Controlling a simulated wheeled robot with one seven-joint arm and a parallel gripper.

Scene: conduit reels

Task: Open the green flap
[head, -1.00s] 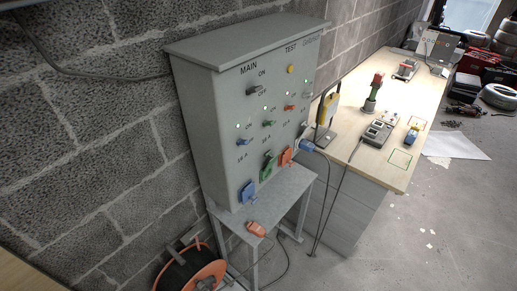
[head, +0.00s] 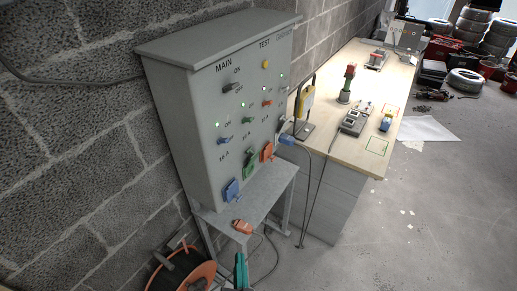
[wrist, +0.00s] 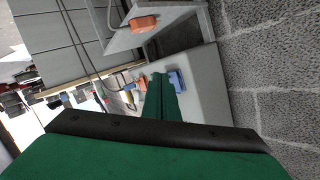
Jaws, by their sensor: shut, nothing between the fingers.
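The green flap (head: 249,165) is on the front of the grey cabinet (head: 190,120), between a blue flap (head: 232,190) and an orange flap (head: 267,152). How far it stands from its socket is hard to tell. My gripper (head: 241,262) shows at the bottom of the head view, lower than the flap and apart from it. In the wrist view its green fingers (wrist: 163,90) are shut and empty, pointing towards the cabinet. They hide the green flap's place between the blue flap (wrist: 177,80) and the orange flap (wrist: 140,83).
A grey stand (head: 262,190) under the cabinet holds an orange connector (head: 242,226). A blue plug (head: 287,139) with a cable sits right of the flaps. An orange reel (head: 180,272) is at lower left. The workbench (head: 345,150) stands right. Open floor lies farther right.

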